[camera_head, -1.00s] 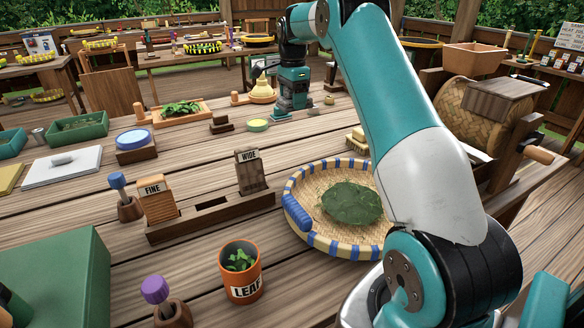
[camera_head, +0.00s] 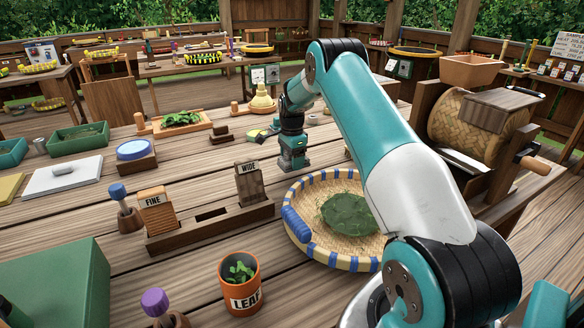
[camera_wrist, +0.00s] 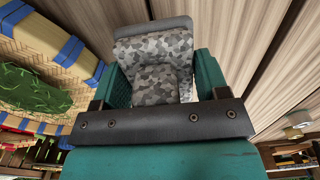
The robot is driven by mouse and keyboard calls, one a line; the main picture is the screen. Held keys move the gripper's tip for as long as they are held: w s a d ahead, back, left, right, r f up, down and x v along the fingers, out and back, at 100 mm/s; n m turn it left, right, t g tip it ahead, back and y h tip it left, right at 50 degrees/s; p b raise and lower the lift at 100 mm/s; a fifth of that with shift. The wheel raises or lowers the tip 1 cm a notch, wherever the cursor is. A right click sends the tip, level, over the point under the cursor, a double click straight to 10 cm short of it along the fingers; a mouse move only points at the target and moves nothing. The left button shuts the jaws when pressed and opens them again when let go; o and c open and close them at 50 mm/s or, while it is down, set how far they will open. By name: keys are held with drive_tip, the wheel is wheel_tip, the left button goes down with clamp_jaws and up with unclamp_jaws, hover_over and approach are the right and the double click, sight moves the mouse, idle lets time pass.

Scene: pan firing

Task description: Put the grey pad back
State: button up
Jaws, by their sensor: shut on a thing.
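A grey, mottled pad (camera_wrist: 155,62) sits between the two teal fingers of my gripper (camera_wrist: 160,85) in the wrist view. The fingers are shut on its sides. In the head view, my gripper (camera_head: 292,166) points down over the wooden table, just behind the round basket and right of the WIDE block. The pad cannot be made out there.
The blue-trimmed basket (camera_head: 312,188) holds a green leaf heap (camera_head: 349,214). The wooden rack (camera_head: 212,228) holds FINE (camera_head: 157,212) and WIDE (camera_head: 249,183) blocks, with an empty slot between. An orange LEAF cup (camera_head: 240,292) stands in front. A roller drum (camera_head: 470,122) stands right.

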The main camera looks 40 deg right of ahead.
sight(292, 177)
drive_tip(key=shift+f+p, duration=0.3)
drive_tip(key=shift+f, duration=1.4)
drive_tip(key=shift+f, duration=0.3)
drive_tip(key=o, duration=1.4)
drive_tip(key=shift+o, duration=0.2)
